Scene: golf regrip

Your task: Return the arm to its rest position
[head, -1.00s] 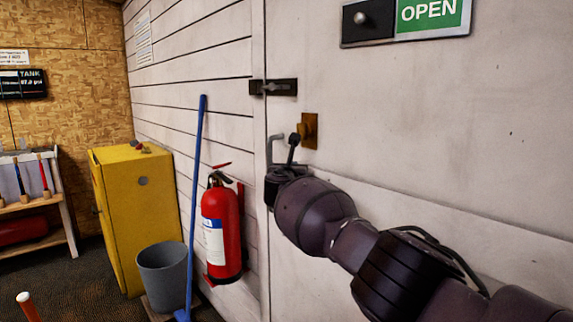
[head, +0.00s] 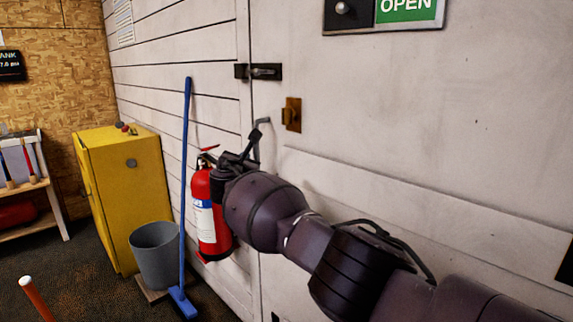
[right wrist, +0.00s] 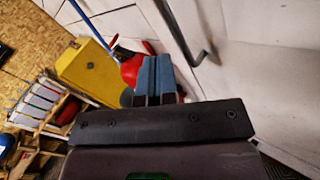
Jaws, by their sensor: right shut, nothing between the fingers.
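My right arm reaches in from the lower right in the head view. Its dark right gripper (head: 246,150) is in front of the white wall, just left of the grey door handle (head: 262,122), and overlaps the fire extinguisher in the picture. In the right wrist view, the blue-grey fingers (right wrist: 153,78) are together with nothing between them. The door handle (right wrist: 208,35) shows there to the right, apart from the fingers. My left gripper is not in view.
The white door (head: 400,120) fills the right side. A red fire extinguisher (head: 202,190), a blue-handled broom (head: 186,130), a grey bucket (head: 155,255) and a yellow cabinet (head: 125,190) stand to the left. An orange rod (head: 35,298) is at lower left.

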